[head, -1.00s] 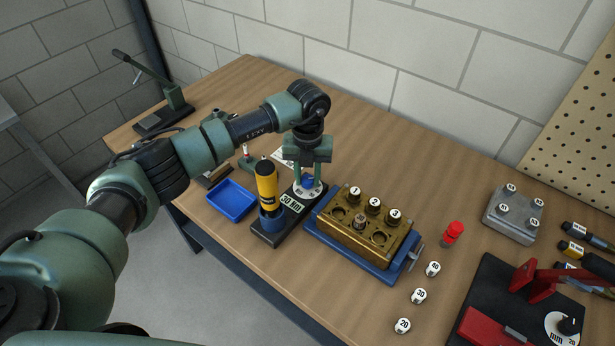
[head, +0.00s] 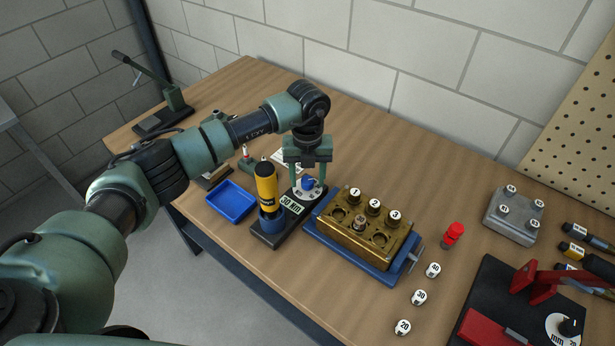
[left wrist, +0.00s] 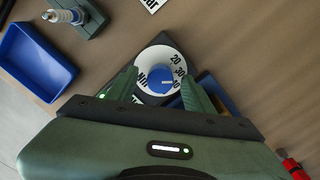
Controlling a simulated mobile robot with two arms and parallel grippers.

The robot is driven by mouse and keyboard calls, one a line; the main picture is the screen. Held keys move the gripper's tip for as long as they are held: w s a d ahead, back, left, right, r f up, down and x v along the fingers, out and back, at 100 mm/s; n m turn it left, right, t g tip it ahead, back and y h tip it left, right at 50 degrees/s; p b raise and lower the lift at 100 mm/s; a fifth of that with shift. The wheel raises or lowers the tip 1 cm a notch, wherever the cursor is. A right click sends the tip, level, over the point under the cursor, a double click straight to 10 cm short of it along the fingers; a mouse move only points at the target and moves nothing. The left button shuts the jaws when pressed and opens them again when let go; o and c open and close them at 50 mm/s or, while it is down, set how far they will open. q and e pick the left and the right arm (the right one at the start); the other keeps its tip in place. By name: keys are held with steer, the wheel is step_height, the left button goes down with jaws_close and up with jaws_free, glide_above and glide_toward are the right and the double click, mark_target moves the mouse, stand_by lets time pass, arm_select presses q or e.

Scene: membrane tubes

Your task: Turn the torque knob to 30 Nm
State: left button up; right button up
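The torque knob is a blue knob (head: 309,183) on a white dial, at the back end of a black base with a "30 Nm" label (head: 291,204). In the left wrist view the blue knob (left wrist: 161,77) sits mid-dial, and the dial (left wrist: 150,60) reads Nm, 20, 30 and 40. A pale ridge on the knob seems to face the 40 side; its exact setting is hard to read. My left gripper (head: 308,170) is just above the knob, pointing down, its fingers apart and not holding it. My right gripper is out of view.
A yellow and black tool (head: 267,187) stands upright in a blue holder on the same base. A blue tray (head: 231,201) lies to the left, and a brass block (head: 345,236) in a blue vise close on the right. A red-capped vial (head: 453,234) stands farther right.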

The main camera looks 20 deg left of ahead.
mark_target(307, 180)
arm_select(q)
step_height(307, 180, up, 7)
steer(key=shift+f+b, duration=0.2)
steer(key=shift+b, duration=0.85)
steer(key=shift+r, duration=0.6)
